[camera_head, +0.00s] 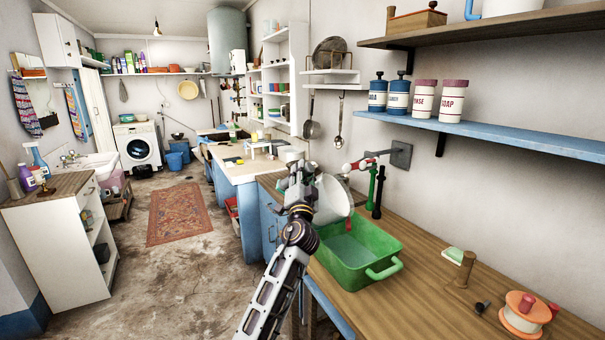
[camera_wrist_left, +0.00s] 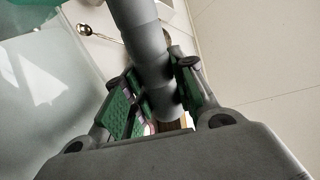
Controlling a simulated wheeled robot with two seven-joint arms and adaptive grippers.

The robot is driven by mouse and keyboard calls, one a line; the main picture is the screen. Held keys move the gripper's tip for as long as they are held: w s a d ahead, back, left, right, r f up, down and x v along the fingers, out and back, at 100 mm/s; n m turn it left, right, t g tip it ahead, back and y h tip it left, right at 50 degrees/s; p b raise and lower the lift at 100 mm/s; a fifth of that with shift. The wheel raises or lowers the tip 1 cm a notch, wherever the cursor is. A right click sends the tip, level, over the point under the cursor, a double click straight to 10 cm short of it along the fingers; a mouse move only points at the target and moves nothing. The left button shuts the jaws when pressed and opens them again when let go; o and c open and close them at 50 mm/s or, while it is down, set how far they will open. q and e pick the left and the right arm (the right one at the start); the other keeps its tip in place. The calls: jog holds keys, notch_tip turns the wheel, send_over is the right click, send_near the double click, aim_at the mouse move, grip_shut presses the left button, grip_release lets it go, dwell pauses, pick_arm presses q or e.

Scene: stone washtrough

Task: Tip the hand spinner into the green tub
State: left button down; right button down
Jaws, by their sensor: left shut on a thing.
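The green tub (camera_head: 384,247) stands on the wooden worktop, with its open top up and a handle at its near end. My left gripper (camera_head: 301,188) is above the tub's far left side. It is shut on a grey, jointed-looking handle, which shows between its green-padded fingers in the left wrist view (camera_wrist_left: 160,85). A pale, round-rimmed vessel, seemingly the hand spinner (camera_head: 335,201), is beside the gripper, tilted over the far end of the tub. A small red part hangs at its lower rim. Its inside is hard to make out. My right gripper is not in view.
Green and black upright posts (camera_head: 378,190) and a wall-mounted arm with a red end (camera_head: 362,162) are close behind the tub. A wooden post (camera_head: 461,270), a green-and-white block (camera_head: 453,256) and an orange reel (camera_head: 522,315) stand to the right. A blue shelf (camera_head: 500,136) overhangs the worktop.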

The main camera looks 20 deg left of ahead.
aim_at(288, 186)
pick_arm(q)
jog(key=shift+a, duration=0.1)
jog(key=shift+a+f+n+g+y, duration=0.6)
jog(key=shift+a+f+n+g, duration=0.1)
jog(key=shift+a+f+n, duration=0.75)
jog(key=shift+a+n, duration=0.15)
jog(key=shift+n, duration=0.2)
jog(key=shift+a+f+n+g, duration=0.25)
jog(key=shift+n+g, duration=0.05)
jog(key=shift+g, duration=0.1)
jog(key=shift+s+a+f+n+g+b, duration=0.1)
jog(key=shift+a+f+n+g+b, duration=0.25)
jog(key=shift+a+n, duration=0.25)
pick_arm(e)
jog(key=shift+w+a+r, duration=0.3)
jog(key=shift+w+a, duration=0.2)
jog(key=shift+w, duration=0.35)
